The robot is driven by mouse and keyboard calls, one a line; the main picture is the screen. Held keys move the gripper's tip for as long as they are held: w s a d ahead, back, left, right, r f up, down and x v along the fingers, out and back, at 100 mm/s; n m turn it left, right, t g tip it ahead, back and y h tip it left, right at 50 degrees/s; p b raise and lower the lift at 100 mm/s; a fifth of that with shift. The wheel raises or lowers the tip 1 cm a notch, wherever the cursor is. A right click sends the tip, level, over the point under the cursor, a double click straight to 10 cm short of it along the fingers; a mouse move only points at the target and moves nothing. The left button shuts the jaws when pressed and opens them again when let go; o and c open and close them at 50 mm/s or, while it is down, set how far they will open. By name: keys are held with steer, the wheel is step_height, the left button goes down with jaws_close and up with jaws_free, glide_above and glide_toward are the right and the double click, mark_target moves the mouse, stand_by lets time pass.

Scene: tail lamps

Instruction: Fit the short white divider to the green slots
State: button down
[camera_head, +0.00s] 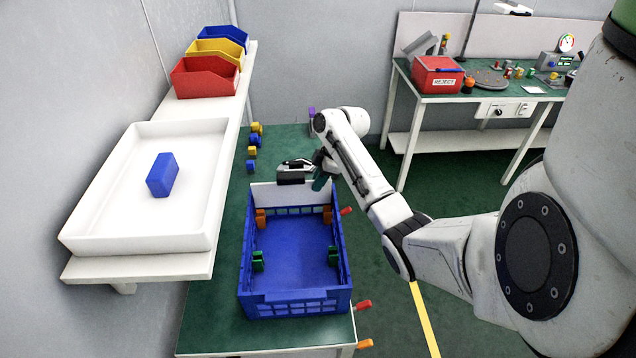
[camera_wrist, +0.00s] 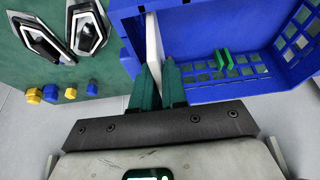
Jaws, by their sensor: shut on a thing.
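The white divider (camera_head: 291,196) is a flat panel standing on edge along the far end of the blue crate (camera_head: 295,309). My gripper (camera_head: 319,183) is shut on it near its right end. In the wrist view the divider (camera_wrist: 153,42) runs up from between the green fingertips (camera_wrist: 158,66). I cannot tell whether its lower edge is inside the crate. The green slots (camera_head: 258,261) are on the crate's left wall, with a facing pair on the right wall (camera_head: 332,256), nearer the front. One green slot (camera_wrist: 225,62) shows in the wrist view. Both pairs look empty.
Orange slots (camera_head: 261,218) lie between the divider and the green ones. Tail lamps (camera_head: 291,172) lie beyond the crate. Small blocks (camera_head: 252,151) line the green table's left side. A white shelf with a tray (camera_head: 195,220) stands left. The crate floor is clear.

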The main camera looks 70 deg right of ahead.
steer(key=shift+a, duration=0.15)
steer(key=s+a, duration=0.3)
steer(key=a, duration=0.4)
steer(key=s+a, duration=0.3)
steer(key=a, duration=0.4)
stand_by(1.8)
steer(key=shift+f, duration=0.25)
stand_by(0.8)
steer(key=shift+f+b, duration=0.95)
steer(key=shift+f, duration=0.35)
steer(key=shift+f+p, duration=0.2)
steer(key=shift+p, duration=0.2)
stand_by(0.8)
steer(key=shift+f+b, duration=0.7)
steer(key=shift+f, duration=0.6)
